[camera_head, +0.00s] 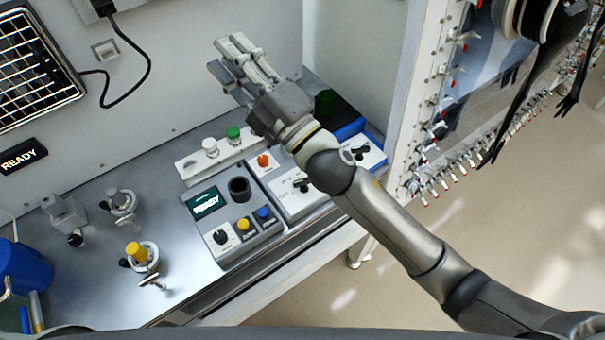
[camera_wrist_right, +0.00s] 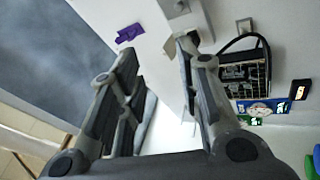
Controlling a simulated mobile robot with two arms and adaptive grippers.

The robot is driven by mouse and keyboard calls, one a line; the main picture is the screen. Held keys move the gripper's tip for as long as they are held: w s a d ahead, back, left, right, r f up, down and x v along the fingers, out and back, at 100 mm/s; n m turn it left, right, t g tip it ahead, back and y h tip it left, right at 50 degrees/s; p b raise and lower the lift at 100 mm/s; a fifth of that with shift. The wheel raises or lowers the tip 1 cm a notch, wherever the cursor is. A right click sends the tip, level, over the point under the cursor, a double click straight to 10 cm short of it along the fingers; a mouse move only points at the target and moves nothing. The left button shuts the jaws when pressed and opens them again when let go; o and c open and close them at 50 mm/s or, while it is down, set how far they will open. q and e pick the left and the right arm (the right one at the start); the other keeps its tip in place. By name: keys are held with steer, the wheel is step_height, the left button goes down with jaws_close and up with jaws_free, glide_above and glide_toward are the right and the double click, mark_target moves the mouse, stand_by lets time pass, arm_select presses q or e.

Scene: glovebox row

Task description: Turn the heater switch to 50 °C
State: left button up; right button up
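My right gripper (camera_head: 232,60) is open and empty, raised above the bench by the back wall. It also shows in the right wrist view (camera_wrist_right: 158,55), with its two fingers apart and nothing between them. Under and beside my right forearm are a white unit (camera_head: 285,187) with an orange knob (camera_head: 263,160) and a black switch, and a white-and-blue unit (camera_head: 362,155) with a black knob (camera_head: 359,153). My forearm partly covers both. I cannot read a 50 °C mark or tell which control is the heater switch. My left gripper is not in view.
A grey box (camera_head: 228,235) with a READY display and yellow and blue buttons stands on the metal bench (camera_head: 195,270). Valves (camera_head: 137,253) and a blue container (camera_head: 22,268) are on the left. A glovebox frame with black gloves (camera_head: 515,105) stands at the right.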

steer(key=s+a+r+n+g+y, duration=0.1)
steer(key=s+a+n+g+y, duration=0.1)
steer(key=s+a+n+g, duration=0.55)
steer(key=s+a+r+n+g+y, duration=0.1)
steer(key=s+a+n+g+y, duration=0.3)
steer(key=n+g, duration=0.65)
steer(key=n+t+h, duration=0.3)
steer(key=n+h, duration=1.2)
steer(key=h, duration=0.8)
glide_above(303, 180)
step_height(303, 180, down, 20)
step_height(303, 180, down, 9)
steer(key=p, duration=0.4)
steer(key=shift+f, duration=0.1)
steer(key=shift+f+p, duration=0.35)
steer(key=shift+f, duration=0.2)
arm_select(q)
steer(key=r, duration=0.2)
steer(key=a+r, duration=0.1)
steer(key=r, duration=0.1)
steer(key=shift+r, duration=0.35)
